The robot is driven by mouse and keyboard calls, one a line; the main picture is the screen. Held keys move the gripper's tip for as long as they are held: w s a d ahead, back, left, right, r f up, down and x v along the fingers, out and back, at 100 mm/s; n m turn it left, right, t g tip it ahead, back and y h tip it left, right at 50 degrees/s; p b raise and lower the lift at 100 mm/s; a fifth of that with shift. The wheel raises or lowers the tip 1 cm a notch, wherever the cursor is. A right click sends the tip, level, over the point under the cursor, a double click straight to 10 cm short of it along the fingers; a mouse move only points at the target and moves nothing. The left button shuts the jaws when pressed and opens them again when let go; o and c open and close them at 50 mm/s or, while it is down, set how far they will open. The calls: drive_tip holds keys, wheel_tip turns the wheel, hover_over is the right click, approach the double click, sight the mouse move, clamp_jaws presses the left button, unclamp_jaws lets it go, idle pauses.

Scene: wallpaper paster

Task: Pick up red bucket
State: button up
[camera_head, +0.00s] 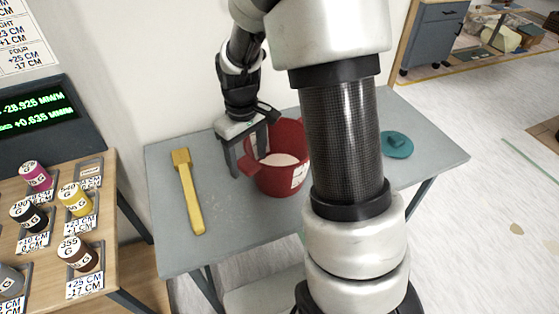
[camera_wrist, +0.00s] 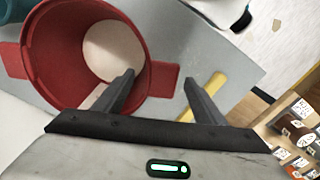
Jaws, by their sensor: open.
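The red bucket (camera_head: 280,184) stands upright on the grey table, with a pale round surface inside and a white label on its side. In the wrist view the bucket (camera_wrist: 48,72) fills the upper left, and a red tab (camera_wrist: 165,76) sticks out from its rim. My gripper (camera_head: 247,158) is open at the bucket's left side, pointing down. In the wrist view my gripper (camera_wrist: 158,80) has one finger over the bucket's opening and the other outside it, with the tab between them. I cannot tell whether either finger touches it. My arm hides the bucket's right side in the head view.
A yellow long-handled tool (camera_head: 188,192) lies on the grey table (camera_head: 225,240) to the left. A teal lid-like thing (camera_head: 397,145) lies to the right. A wooden bench (camera_head: 125,240) with several labelled jars stands at the left. A wall is behind the table.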

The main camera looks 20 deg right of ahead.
drive_tip(key=shift+f, duration=0.2)
drive_tip(key=shift+r, duration=0.1)
clamp_jaws()
